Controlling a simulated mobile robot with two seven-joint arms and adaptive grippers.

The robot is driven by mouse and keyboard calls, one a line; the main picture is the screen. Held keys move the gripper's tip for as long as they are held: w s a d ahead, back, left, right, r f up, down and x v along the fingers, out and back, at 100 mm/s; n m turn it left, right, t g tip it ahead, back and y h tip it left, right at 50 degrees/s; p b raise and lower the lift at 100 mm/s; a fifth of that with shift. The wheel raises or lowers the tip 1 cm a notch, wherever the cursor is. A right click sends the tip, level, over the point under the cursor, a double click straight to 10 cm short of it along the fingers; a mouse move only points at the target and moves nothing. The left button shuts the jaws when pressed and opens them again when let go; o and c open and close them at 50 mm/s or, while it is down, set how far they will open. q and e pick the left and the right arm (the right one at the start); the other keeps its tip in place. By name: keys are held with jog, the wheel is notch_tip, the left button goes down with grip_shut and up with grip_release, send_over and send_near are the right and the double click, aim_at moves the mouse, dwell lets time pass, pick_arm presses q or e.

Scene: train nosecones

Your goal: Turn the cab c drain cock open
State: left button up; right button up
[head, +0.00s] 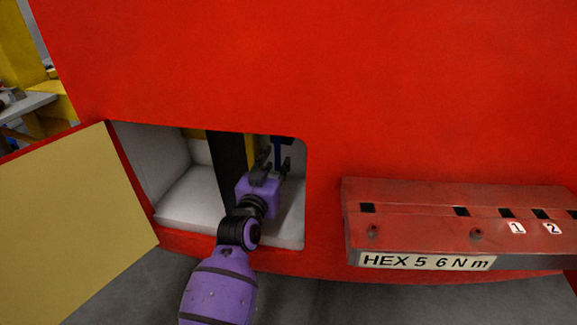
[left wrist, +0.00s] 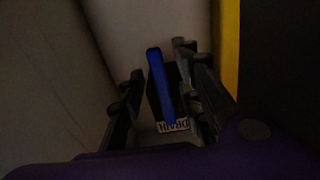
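The drain cock has a blue lever handle, seen in the left wrist view (left wrist: 161,84) pointing up the picture, with a dark body behind it. A white label reading "DRAIN" (left wrist: 174,127) shows upside down or mirrored below it. In the head view a small bit of the blue handle (head: 278,148) shows inside the open recess, partly hidden by the fingers. My left gripper (head: 274,162) reaches into the recess. It is open, with one finger on each side of the blue handle; I cannot tell whether either finger touches it. My right gripper is not in view.
The recess has pale walls and a pale floor (head: 190,205), with a dark upright post (head: 227,160) left of the gripper. The recess door (head: 75,220) stands open at left. A red tool rack (head: 450,215) labelled "HEX 5 6 N m" is at right.

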pick_arm(q)
jog(key=shift+w, duration=0.1)
grip_shut()
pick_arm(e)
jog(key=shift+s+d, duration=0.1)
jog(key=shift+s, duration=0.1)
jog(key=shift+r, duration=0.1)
